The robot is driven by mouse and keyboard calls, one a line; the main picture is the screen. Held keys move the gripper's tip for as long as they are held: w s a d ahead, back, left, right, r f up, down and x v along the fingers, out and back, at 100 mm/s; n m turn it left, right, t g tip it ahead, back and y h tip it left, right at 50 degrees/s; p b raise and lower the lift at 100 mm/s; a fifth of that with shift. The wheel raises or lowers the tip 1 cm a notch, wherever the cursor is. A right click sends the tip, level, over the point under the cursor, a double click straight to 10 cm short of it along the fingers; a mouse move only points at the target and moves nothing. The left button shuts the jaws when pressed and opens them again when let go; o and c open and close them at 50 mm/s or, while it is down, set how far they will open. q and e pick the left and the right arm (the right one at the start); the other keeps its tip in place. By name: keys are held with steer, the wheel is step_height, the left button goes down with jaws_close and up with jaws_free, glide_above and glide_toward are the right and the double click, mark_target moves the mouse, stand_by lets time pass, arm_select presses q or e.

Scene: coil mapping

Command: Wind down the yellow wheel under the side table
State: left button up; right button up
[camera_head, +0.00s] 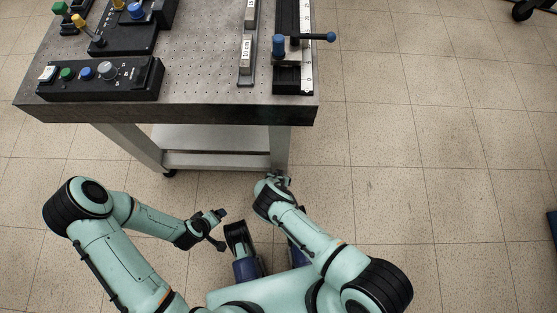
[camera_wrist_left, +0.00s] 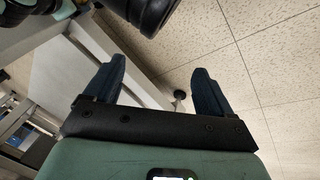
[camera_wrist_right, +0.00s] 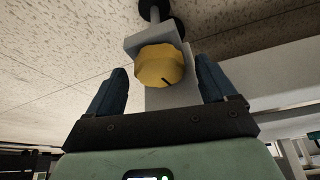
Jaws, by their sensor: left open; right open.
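The yellow wheel (camera_wrist_right: 160,66) is a ridged knob with a dark mark on its face, on a grey bracket in the right wrist view. My right gripper (camera_wrist_right: 160,82) is open, with one finger on either side of the wheel and visible gaps to both. Whether the wheel lies fully between the fingertips is unclear. In the head view my right gripper (camera_head: 280,181) is beside a front leg of the side table (camera_head: 215,112), and the wheel is hidden. My left gripper (camera_head: 221,229) is open and empty, in front of the table; its fingers show in the left wrist view (camera_wrist_left: 159,68).
A black caster part (camera_wrist_right: 154,10) is beyond the wheel. The table's lower shelf (camera_head: 205,139) and legs are close to my right gripper. The tabletop holds a button box (camera_head: 97,79) and a blue-handled fixture (camera_head: 292,48).

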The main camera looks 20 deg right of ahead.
arm_select(q)
steer(key=s+d+r+g+h+p, duration=0.1)
steer(key=s+d+r+g+p, duration=0.2)
steer(key=s+r+p, duration=0.3)
steer(key=s+d+r, duration=0.1)
steer(key=s, duration=0.2)
steer(key=shift+s+d+m+h, duration=0.3)
steer(key=shift+s+d+m, duration=0.05)
steer(key=shift+d+m, duration=0.05)
arm_select(e)
steer(key=v, duration=1.3)
steer(key=shift+s+r, duration=0.1)
